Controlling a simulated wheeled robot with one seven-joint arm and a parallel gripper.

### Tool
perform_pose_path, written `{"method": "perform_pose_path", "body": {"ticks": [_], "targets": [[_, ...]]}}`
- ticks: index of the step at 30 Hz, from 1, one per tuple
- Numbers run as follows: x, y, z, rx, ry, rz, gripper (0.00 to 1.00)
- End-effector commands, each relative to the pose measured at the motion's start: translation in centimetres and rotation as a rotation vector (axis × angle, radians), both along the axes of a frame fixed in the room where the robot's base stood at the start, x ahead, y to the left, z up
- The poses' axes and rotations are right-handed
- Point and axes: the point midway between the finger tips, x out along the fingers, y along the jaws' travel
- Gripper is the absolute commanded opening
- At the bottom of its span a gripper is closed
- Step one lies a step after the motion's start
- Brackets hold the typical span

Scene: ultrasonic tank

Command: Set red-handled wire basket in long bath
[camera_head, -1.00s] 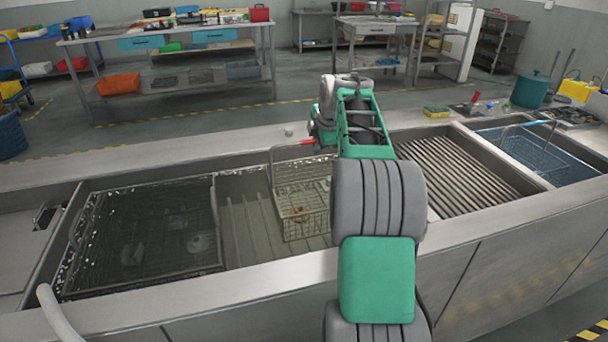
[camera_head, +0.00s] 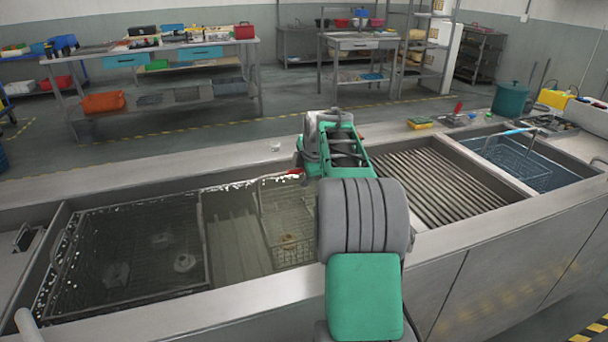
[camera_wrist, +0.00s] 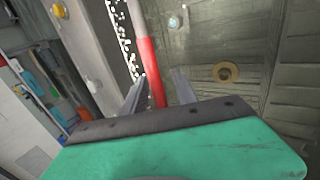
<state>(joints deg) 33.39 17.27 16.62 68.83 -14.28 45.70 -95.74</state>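The red-handled wire basket (camera_head: 287,225) hangs in the murky liquid of the long bath (camera_head: 226,232), right of a large dark mesh basket. Its wire mesh shows through the liquid, and I cannot tell whether its bottom touches the bath floor. Its red grip (camera_wrist: 150,72) runs between the two fingers of my gripper (camera_wrist: 160,82) in the wrist view, and my gripper appears shut on it. In the head view, only a bit of the red grip (camera_head: 295,171) shows beside my arm, which hides the fingers.
The large mesh basket (camera_head: 205,250) fills the left part of the bath. Right of my arm is a ribbed drain section (camera_head: 440,188), then a blue-liquid basin (camera_head: 520,162) holding another basket. A sponge (camera_head: 419,123) and a green pot (camera_head: 510,99) stand on the back ledge.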

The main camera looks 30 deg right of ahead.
Motion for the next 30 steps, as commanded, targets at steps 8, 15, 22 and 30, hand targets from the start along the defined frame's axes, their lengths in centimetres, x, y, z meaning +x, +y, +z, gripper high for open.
{"method": "perform_pose_path", "body": {"ticks": [8, 15, 22, 30], "targets": [[-0.9, 0.2, 1.7, -0.001, -0.004, -0.001, 0.34], [-4.0, 1.0, 7.0, -0.003, -0.004, -0.001, 0.34], [-6.0, 1.5, 9.9, -0.001, -0.001, -0.001, 0.34], [-6.2, 1.6, 10.2, 0.001, 0.000, -0.001, 0.34]]}}
